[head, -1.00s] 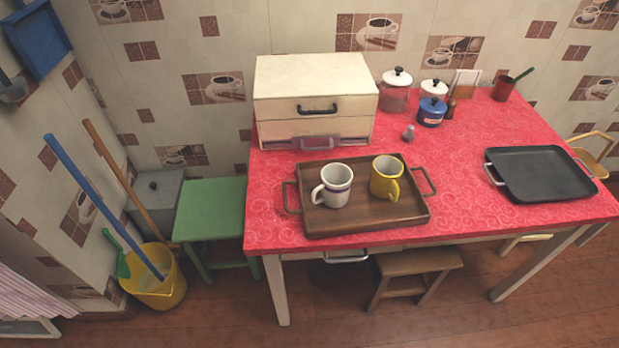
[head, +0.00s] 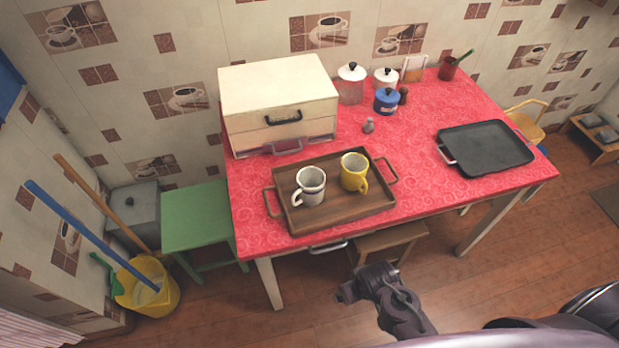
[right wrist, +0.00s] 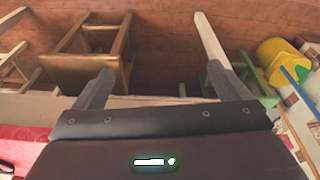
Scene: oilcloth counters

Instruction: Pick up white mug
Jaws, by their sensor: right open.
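The white mug (head: 309,186) stands upright on the left part of a brown wooden tray (head: 335,216) on the red table. It has a dark band near its rim, and its handle points to the lower left. A yellow mug (head: 353,172) stands to its right on the same tray. My right gripper (head: 345,293) is in front of the table, below and apart from the tray. In the right wrist view its two fingers (right wrist: 152,88) are spread apart with nothing between them. My left gripper does not show.
A cream box (head: 278,100) with drawers stands behind the tray. A black pan (head: 486,148) lies at the right, and jars (head: 351,84) stand at the back. A brown stool (head: 388,240) is under the table; a green stool (head: 195,218) stands at its left. The table's front right is clear.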

